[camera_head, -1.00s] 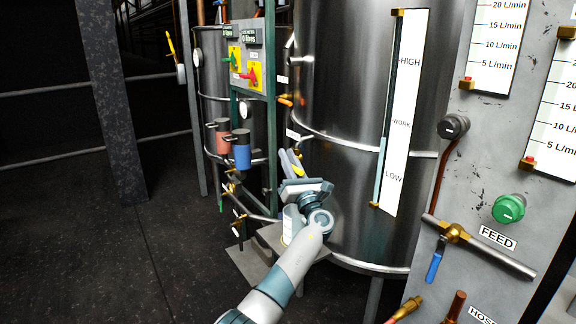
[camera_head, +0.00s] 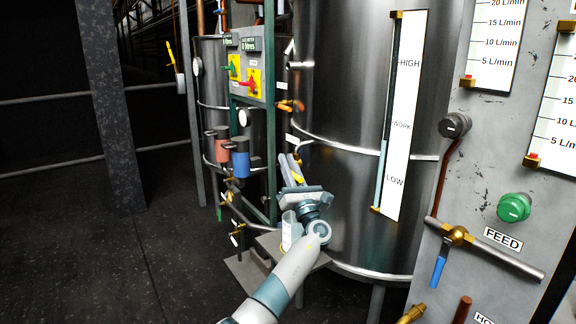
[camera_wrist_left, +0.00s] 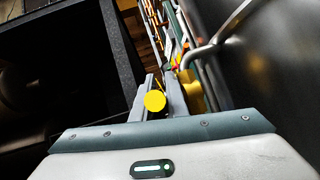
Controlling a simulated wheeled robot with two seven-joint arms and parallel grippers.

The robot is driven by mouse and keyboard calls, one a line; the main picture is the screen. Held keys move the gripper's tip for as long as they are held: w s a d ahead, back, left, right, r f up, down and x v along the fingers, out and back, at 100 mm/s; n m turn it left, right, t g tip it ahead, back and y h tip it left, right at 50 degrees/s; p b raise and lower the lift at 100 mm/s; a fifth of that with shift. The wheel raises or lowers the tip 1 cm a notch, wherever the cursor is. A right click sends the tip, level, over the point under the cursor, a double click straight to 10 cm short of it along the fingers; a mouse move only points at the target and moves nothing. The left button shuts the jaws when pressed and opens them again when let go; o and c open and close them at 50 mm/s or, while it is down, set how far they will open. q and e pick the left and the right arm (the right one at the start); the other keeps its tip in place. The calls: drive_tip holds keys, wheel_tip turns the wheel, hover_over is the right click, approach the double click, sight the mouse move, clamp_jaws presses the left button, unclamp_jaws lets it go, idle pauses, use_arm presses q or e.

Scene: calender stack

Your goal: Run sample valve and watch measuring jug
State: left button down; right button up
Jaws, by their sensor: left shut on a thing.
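The sample valve's yellow handle (camera_head: 298,179) is at the lower front of the big steel tank. My left gripper (camera_head: 290,168) is shut on it, its two grey fingers pointing up and away. In the left wrist view the yellow part (camera_wrist_left: 154,101) shows at the gripper's fingers (camera_wrist_left: 160,92). The measuring jug (camera_head: 288,232), pale and clear-sided, stands upright on a small grey shelf (camera_head: 262,243) below the gripper. My left wrist partly hides it. A yellowish tint shows low in it, but I cannot read its level. My right gripper is not in view.
At right, a grey panel holds a green knob (camera_head: 514,207) and a blue-handled FEED valve (camera_head: 438,272). Red and blue canisters (camera_head: 240,160) hang behind. Floor at left is clear.

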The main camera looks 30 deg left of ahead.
use_arm(q)
drive_tip(key=c, duration=2)
unclamp_jaws()
drive_tip(key=shift+d+f, duration=0.1)
drive_tip(key=shift+f, duration=0.05)
